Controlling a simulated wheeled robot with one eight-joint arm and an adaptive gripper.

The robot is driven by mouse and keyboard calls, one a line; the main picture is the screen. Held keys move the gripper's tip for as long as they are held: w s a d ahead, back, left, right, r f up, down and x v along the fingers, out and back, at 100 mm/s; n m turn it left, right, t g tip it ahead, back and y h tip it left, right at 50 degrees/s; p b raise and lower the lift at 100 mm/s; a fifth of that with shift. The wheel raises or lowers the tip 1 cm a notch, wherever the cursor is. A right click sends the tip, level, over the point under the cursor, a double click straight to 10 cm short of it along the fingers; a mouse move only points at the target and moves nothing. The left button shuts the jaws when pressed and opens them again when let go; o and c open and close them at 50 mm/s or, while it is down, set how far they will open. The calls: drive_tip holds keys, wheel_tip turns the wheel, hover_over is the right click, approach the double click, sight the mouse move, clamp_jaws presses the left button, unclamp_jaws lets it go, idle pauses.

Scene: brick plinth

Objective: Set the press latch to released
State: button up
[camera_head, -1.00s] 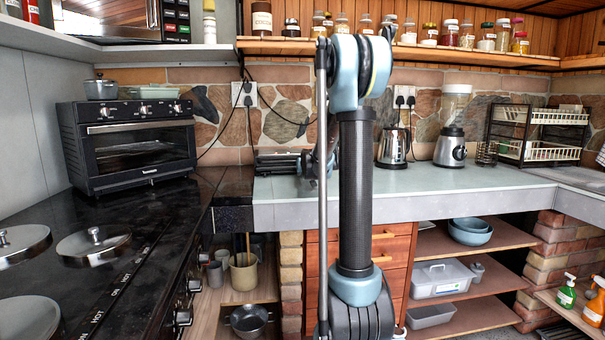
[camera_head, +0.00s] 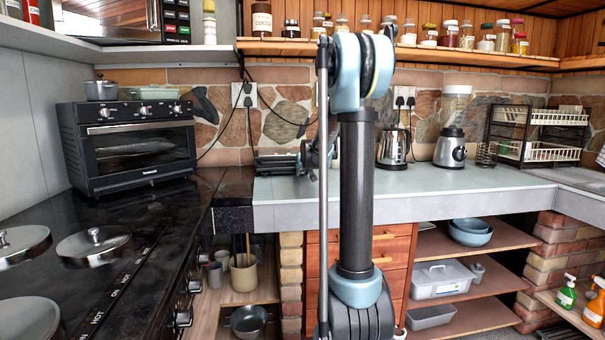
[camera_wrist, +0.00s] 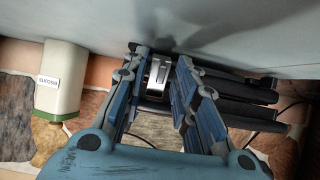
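The black press (camera_head: 277,162) stands at the back of the pale counter, left of my arm, and is partly hidden by my gripper (camera_head: 314,160). In the wrist view the press (camera_wrist: 240,104) shows as dark stacked slabs right of my gripper (camera_wrist: 158,65). A silver latch (camera_wrist: 157,74) on the press's end shows between my two fingers. The fingers stand apart with the latch in the gap. I cannot tell whether a finger touches it, or which way the latch is set.
A cream canister (camera_wrist: 62,78) with a label and green band stands left of my gripper in the wrist view. Power cords (camera_head: 222,135) run near the press. A toaster oven (camera_head: 130,143) is left; a kettle (camera_head: 394,147) and blender (camera_head: 451,147) are right. The counter's front (camera_head: 290,190) is clear.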

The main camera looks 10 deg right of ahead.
drive_tip(key=shift+s, duration=0.1)
drive_tip(key=v, duration=1.1)
drive_tip(key=shift+s+r, duration=0.2)
drive_tip(key=shift+s, duration=0.05)
drive_tip(key=s+t, duration=0.2)
drive_tip(key=s, duration=0.4)
drive_tip(key=shift+g, duration=0.3)
drive_tip(key=shift+x, duration=8.75)
drive_tip(key=shift+r, duration=0.15)
drive_tip(key=shift+c, duration=0.3)
clamp_jaws()
